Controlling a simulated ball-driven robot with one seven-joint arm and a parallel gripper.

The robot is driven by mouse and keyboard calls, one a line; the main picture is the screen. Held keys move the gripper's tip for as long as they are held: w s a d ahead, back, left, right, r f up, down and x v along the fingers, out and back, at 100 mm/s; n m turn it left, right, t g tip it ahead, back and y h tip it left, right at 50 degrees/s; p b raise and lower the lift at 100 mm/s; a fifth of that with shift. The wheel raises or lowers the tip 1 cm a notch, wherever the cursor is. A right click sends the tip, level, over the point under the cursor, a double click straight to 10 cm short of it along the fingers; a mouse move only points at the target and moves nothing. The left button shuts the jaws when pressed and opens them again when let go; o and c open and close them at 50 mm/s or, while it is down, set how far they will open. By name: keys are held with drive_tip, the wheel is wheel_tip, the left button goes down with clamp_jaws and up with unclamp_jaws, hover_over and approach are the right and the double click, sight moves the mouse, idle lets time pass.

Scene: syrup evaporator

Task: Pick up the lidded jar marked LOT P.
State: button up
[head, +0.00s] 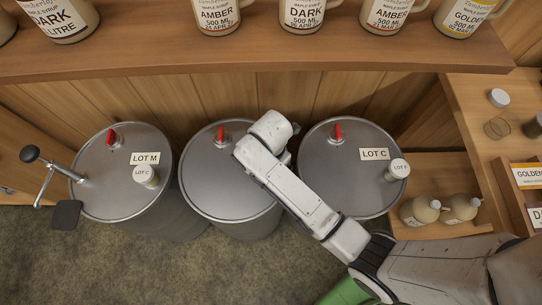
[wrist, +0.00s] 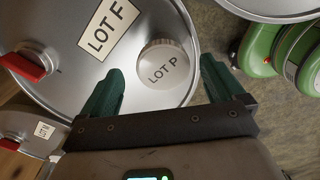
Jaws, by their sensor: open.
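The jar marked LOT P (wrist: 165,68) shows in the wrist view as a round pale lid seen from above. It stands on the grey metal drum lid (wrist: 150,22) beside a plate reading LOT F (wrist: 103,31). My gripper (wrist: 161,68) is open, its two dark green fingers on either side of the jar in the picture. I cannot tell whether the fingertips are level with the jar or above it. In the head view my arm reaches over the middle drum (head: 215,185) and hides the jar and its plate.
Drums marked LOT M (head: 110,185) and LOT C (head: 330,180) flank the middle one, each bearing a small lidded jar (head: 146,176), (head: 398,168). Red handles (wrist: 22,66) rise from the lids. A wooden shelf (head: 260,58) with syrup jugs overhangs behind.

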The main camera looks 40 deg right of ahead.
drive_tip(key=shift+s+a+f, duration=0.1)
drive_tip(key=shift+s+f, duration=0.05)
drive_tip(key=shift+f, duration=1.05)
drive_tip(key=shift+s+a+f, duration=0.1)
drive_tip(key=shift+f, duration=1.05)
drive_tip(key=shift+c, duration=0.4)
drive_tip(key=c, duration=1.1)
drive_tip(key=shift+c, duration=0.2)
drive_tip(key=shift+r, duration=0.15)
